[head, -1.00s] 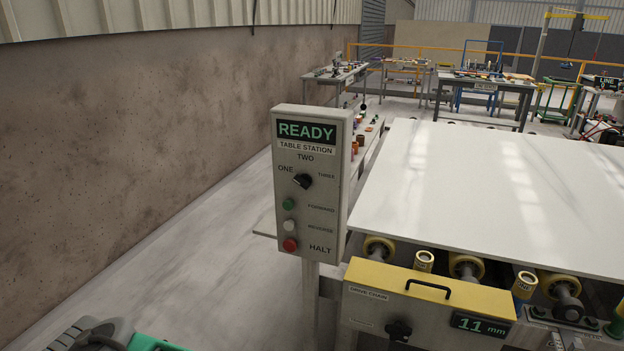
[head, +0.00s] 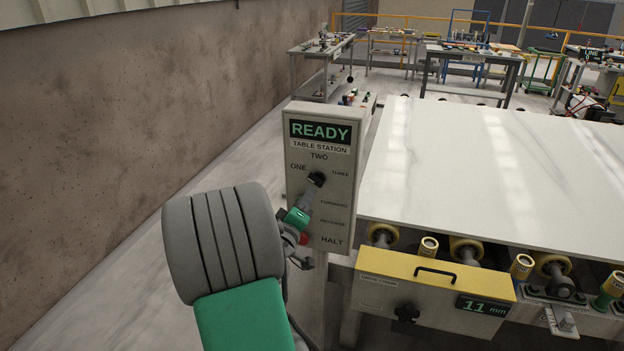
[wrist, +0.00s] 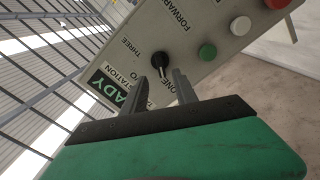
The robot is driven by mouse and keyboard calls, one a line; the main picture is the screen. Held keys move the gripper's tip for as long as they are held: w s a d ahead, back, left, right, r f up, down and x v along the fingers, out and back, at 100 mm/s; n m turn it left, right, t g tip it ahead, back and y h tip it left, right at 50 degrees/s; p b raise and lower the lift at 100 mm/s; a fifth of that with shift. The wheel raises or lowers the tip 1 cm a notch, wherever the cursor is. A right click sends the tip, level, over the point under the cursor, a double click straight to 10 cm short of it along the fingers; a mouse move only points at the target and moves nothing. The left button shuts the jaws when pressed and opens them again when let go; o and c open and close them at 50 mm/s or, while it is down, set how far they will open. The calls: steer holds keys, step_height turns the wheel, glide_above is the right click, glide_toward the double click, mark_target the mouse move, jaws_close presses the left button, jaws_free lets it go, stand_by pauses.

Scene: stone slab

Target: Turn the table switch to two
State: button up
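The table switch is a black rotary knob (head: 316,179) on the grey TABLE STATION panel (head: 345,215), among the labels ONE, TWO and THREE. It also shows in the wrist view (wrist: 161,59), where its pointer appears turned towards ONE. My gripper (head: 313,189) is in front of the panel, just below the knob in the head view. In the wrist view, my gripper (wrist: 169,72) has its two fingers apart, with the tips close to the knob. Whether they touch it I cannot tell. The panel display reads READY.
Green (wrist: 207,51), white (wrist: 240,26) and red (wrist: 276,3) buttons lie beside the knob on the panel. A white stone slab (head: 490,170) lies on rollers to the right. A yellow-topped box (head: 435,275) reading 11 mm stands below it. A wall runs along the left.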

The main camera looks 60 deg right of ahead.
mark_target(314, 183)
steer(key=d+p, duration=0.1)
steer(key=d, duration=0.3)
steer(key=w+d+p, duration=0.1)
steer(key=d, duration=0.1)
steer(key=shift+r+p, duration=0.15)
steer(key=shift+p, duration=0.2)
steer(key=shift+w+d, duration=0.15)
steer(key=shift+d, duration=0.45)
steer(key=shift+c, duration=0.5)
jaws_close()
steer(key=shift+a+f, duration=0.15)
steer(key=shift+f, duration=0.05)
